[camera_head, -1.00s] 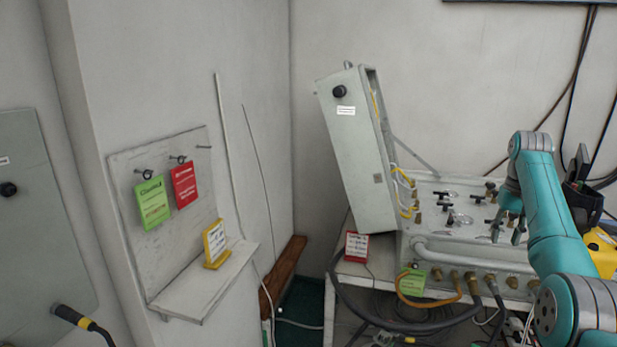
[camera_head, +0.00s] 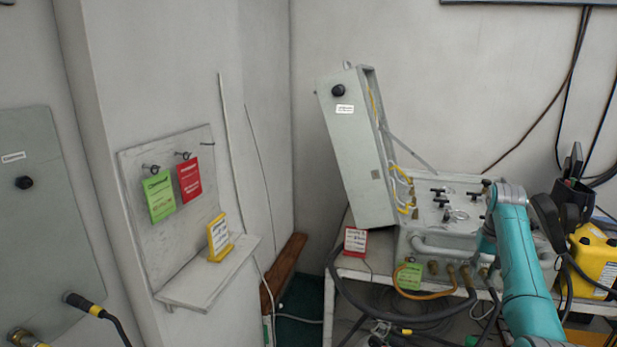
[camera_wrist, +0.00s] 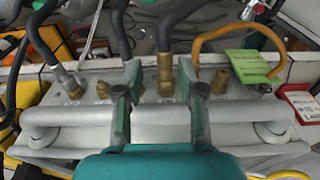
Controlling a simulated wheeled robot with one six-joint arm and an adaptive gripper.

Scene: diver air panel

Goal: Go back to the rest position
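My gripper (camera_wrist: 158,78) shows in the wrist view with its two fingers apart and nothing between them. It is over the front of the grey air panel (camera_wrist: 240,113), above the front handle bar and brass hose fittings (camera_wrist: 166,78). Whether the fingers touch the bar cannot be told. In the head view my teal arm is bent down in front of the right part of the air panel (camera_head: 425,220), and the fingers are not clearly visible there. The panel's lid (camera_head: 355,150) stands open.
A green tag (camera_head: 409,277) and red card (camera_head: 355,241) are at the panel's front left. Hoses (camera_head: 400,325) hang below. A yellow case (camera_head: 592,258) stands right.

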